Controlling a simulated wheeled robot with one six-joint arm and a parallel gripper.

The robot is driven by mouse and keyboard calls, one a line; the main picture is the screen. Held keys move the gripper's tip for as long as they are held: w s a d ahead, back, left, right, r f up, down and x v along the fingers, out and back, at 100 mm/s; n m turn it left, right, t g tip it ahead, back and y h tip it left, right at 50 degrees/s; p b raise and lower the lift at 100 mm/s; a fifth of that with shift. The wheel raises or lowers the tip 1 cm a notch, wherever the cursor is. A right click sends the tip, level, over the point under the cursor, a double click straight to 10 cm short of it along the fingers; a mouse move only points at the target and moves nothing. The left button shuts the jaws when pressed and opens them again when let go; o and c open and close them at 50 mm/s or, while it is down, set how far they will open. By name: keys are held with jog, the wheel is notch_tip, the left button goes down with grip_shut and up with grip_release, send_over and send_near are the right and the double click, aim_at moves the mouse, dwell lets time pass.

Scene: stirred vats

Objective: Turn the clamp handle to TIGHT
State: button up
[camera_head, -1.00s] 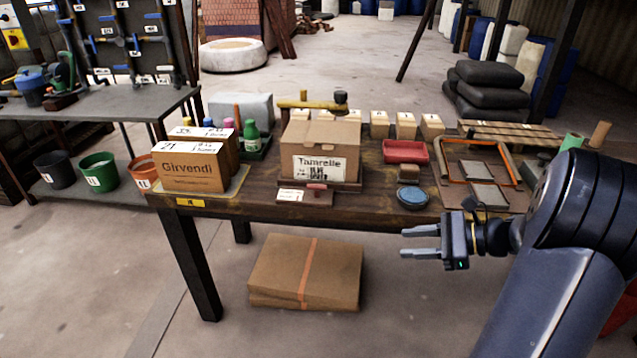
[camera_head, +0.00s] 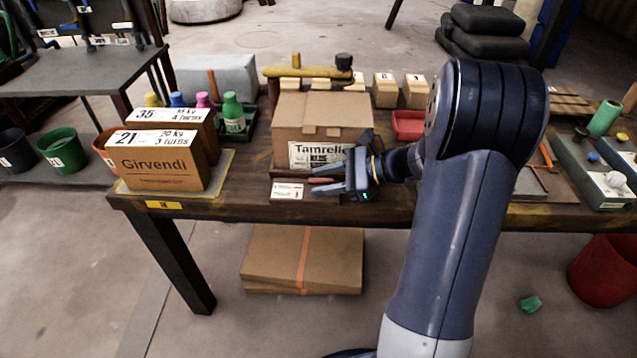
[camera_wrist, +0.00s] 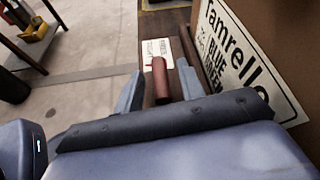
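The clamp handle is a short red bar (camera_head: 324,181) in front of the cardboard box marked Tamrello (camera_head: 330,119). In the wrist view the red handle (camera_wrist: 160,80) lies between the two fingers, with gaps at both sides. A white label card (camera_head: 288,190) lies to its left; its writing is too small to read. The card also shows beyond the handle in the wrist view (camera_wrist: 155,49). My gripper (camera_head: 313,181) is open, pointing left at the table's front edge, its fingers on either side of the handle. I cannot tell which way the handle is set.
The table (camera_head: 245,190) carries a Girvendi box (camera_head: 160,168) at the left and a green bottle (camera_head: 233,115) behind. A red tray (camera_head: 407,124) is partly behind my arm.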

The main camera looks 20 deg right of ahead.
jog(key=shift+x, duration=0.75)
jog(key=shift+c, duration=0.4)
grip_shut()
